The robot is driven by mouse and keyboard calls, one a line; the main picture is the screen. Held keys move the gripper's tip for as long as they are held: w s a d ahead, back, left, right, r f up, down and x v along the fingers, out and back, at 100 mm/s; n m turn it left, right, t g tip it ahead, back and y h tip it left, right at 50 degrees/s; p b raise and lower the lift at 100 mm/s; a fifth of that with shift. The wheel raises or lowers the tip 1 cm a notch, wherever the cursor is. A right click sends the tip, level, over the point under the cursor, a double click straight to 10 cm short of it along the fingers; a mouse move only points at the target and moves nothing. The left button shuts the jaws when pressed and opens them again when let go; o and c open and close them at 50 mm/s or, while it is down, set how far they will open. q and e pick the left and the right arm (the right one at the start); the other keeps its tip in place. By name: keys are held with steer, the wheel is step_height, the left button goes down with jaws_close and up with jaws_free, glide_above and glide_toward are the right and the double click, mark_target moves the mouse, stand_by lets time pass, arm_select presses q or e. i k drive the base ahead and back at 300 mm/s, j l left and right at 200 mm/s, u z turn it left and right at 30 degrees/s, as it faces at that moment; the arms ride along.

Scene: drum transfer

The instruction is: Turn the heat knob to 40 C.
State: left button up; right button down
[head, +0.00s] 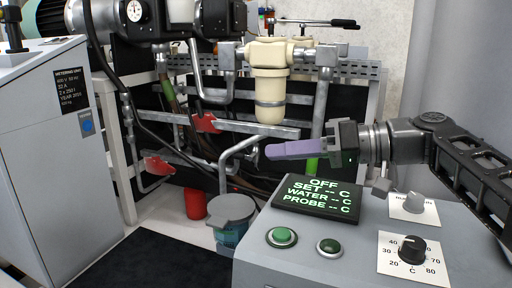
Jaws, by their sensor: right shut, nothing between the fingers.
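The heat knob (412,249) is a black dial on a white scale plate (396,272) marked from 20 to 80 C, on the grey control box at the lower right. A small pale mark shows at its top; its exact setting is too small to read. The display (318,196) reads OFF, with dashes for SET, WATER and PROBE. My right gripper (268,152) has long purple fingers, shut with nothing between them. It points left above and behind the display, up and left of the knob and apart from it. My left gripper is not in view.
On the control box (300,268) are a green button (282,237), a dark green button (329,246) and a grey knob (413,202) behind the heat knob. A lidded blue vessel (232,212) and a red cylinder (195,205) stand left of it. Pipes and a cream filter (270,85) stand behind.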

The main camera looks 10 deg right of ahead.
mark_target(412, 251)
steer(key=k+j, duration=0.15)
steer(key=k, duration=0.35)
steer(key=k+j, duration=0.15)
steer(key=k, duration=0.3)
